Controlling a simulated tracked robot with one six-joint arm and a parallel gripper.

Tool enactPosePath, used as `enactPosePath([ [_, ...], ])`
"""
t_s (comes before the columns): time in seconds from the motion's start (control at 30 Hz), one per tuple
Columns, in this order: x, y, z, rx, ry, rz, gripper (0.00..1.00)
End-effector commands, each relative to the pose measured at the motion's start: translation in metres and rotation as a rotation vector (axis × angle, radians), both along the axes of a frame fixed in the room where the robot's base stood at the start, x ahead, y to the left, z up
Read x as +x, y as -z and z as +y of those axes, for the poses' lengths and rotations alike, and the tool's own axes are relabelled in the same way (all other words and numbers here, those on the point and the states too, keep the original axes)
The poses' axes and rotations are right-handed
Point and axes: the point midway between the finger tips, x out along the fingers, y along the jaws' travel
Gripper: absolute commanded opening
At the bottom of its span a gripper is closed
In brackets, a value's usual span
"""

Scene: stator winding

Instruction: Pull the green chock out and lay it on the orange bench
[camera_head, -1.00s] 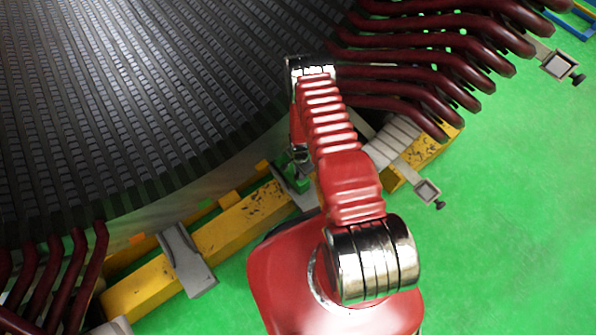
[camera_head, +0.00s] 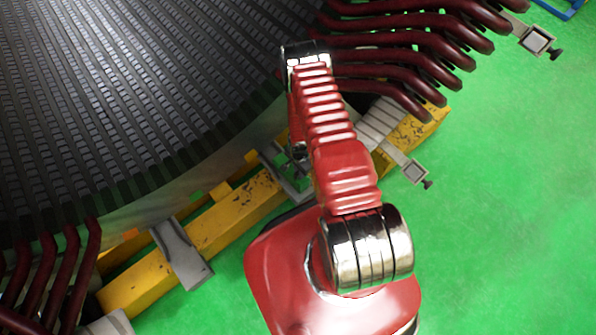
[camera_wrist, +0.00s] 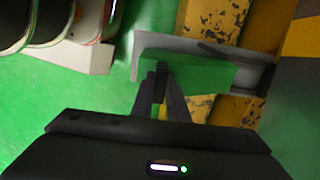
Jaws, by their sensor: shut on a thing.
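The green chock (camera_wrist: 205,76) shows in the wrist view as a flat green block lying along a grey bracket (camera_wrist: 200,47), which sits against the yellow beam. My gripper (camera_wrist: 161,72) is shut on the near left part of the chock. The chock seems to lie within the bracket's outline; I cannot tell whether it touches it. No orange bench can be made out.
The dark slotted stator (camera_head: 120,110) fills the upper left. A yellow beam (camera_head: 235,210) runs along its edge, with another grey bracket (camera_head: 182,255). Dark red bars (camera_head: 410,60) jut out at upper right, above a grey clamp (camera_head: 415,171).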

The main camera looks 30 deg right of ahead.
Motion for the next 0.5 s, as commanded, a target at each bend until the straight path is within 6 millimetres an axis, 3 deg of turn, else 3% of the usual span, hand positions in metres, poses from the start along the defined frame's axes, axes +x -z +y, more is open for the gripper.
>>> enactPosePath([
  [0.17,-0.0003,0.0,-0.0001,0.0,0.001,0.001,0.0],
  [0.2,-0.0003,0.0,-0.0001,0.0,0.001,0.001,0.15],
  [0.5,0.0003,-0.0001,0.0002,0.0,0.0,0.0,0.36],
])
